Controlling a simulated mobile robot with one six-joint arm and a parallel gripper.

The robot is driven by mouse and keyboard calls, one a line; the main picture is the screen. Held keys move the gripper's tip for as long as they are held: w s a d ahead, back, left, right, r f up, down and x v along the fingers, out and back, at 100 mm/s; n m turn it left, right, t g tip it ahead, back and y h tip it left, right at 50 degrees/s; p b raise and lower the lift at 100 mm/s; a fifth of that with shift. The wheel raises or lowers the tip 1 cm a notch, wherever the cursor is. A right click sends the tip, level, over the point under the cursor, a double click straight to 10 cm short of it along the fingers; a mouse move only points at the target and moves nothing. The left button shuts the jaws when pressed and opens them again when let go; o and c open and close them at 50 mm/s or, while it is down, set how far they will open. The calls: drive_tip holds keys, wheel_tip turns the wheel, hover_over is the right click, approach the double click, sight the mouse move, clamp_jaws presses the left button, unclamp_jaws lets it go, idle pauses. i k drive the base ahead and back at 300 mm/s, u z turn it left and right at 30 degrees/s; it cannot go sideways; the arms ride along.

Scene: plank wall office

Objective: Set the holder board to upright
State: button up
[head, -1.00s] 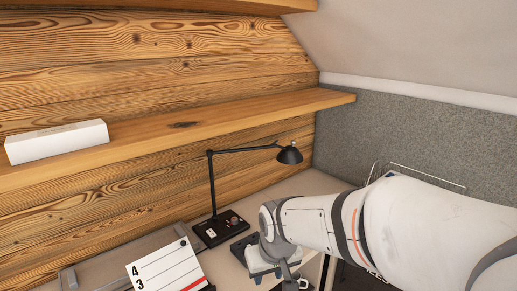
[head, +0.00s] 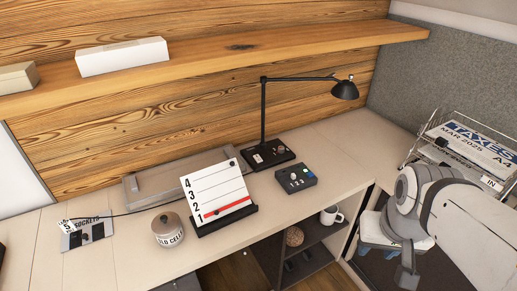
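The holder board (head: 218,192) is a white panel marked 4, 3, 2, 1 down its left side, with a red stripe near the bottom. It stands in a black base (head: 228,221) near the desk's front edge and looks tilted, its top leaning to the left in the head view. A small dark knob shows at its upper right corner. My gripper (head: 407,272) hangs at the lower right, well to the right of the board and apart from it. Its fingers are too unclear to tell whether they are open or shut.
A round labelled tin (head: 168,230) stands left of the board. A black desk lamp (head: 264,110) and a small control box (head: 296,178) stand to its right. A grey tray (head: 150,184) lies behind. A mug (head: 331,216) sits on the shelf below. A wire paper rack (head: 462,150) is near my arm.

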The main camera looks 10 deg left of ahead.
sight(208, 190)
drive_tip(key=u, duration=1.25)
drive_tip(key=k, duration=1.1)
drive_tip(key=z, duration=0.45)
drive_tip(key=i, duration=1.8)
drive_tip(key=u, duration=0.4)
drive_tip(key=k, duration=0.6)
drive_tip(key=u, duration=0.1)
